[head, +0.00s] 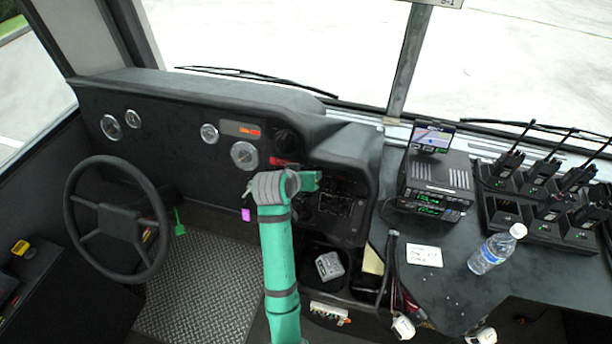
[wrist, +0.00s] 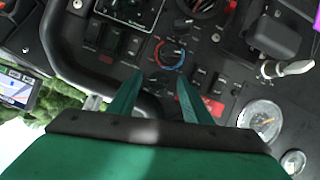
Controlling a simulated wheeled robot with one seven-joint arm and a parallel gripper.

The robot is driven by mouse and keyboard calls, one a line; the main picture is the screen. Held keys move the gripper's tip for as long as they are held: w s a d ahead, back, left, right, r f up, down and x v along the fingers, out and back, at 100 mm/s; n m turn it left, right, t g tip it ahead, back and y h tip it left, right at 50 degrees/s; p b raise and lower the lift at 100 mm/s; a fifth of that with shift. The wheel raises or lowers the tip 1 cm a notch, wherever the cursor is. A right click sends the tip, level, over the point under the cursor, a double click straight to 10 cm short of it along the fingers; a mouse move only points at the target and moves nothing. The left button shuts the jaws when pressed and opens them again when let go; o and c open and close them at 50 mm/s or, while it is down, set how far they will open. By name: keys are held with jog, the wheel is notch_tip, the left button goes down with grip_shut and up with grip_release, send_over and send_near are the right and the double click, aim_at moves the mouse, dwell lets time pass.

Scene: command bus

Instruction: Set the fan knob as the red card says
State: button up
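My gripper (wrist: 161,78) is open and empty, its two green fingers apart over the dash panel in the wrist view. A round knob with a red and blue arc (wrist: 170,53) shows just beyond the fingertips, apart from them as far as I can see. Another dark dial with a red mark (wrist: 200,6) is at the top edge. I cannot tell which one is the fan knob. A red card or label (wrist: 213,106) lies beside the right finger, partly hidden; in the head view a red label (head: 284,162) shows on the dash. Its writing is unreadable. In the head view my green arm hides the knobs.
Rocker switches (wrist: 127,42) flank the knob. A key or lever (wrist: 287,68) sticks out at right. In the head view, the steering wheel (head: 118,218) is left; a white note (head: 424,256), bottle (head: 497,249) and radio chargers (head: 540,220) are on the right counter.

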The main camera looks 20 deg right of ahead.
jog(key=v, duration=1.1)
jog(key=shift+f, duration=0.1)
dwell(0.5)
jog(key=s+a+f+n+t+y, duration=0.2)
jog(key=s+a+f+n, duration=0.15)
jog(key=s+f, duration=0.5)
jog(key=s+a+f+n+t+y, duration=0.1)
jog(key=s+a+f+n+t, duration=0.2)
jog(key=s+f, duration=0.55)
jog(key=s+a+r+t+y, duration=0.1)
jog(key=s+a+r, duration=0.1)
jog(key=s, duration=0.5)
jog(key=s+a+r+m+t+y, duration=0.1)
jog(key=s+a+r, duration=0.1)
jog(key=s, duration=0.5)
jog(key=s+a+r+m+t+y, duration=0.1)
jog(key=s+a+r, duration=0.2)
jog(key=s, duration=0.5)
jog(key=shift+a, duration=0.25)
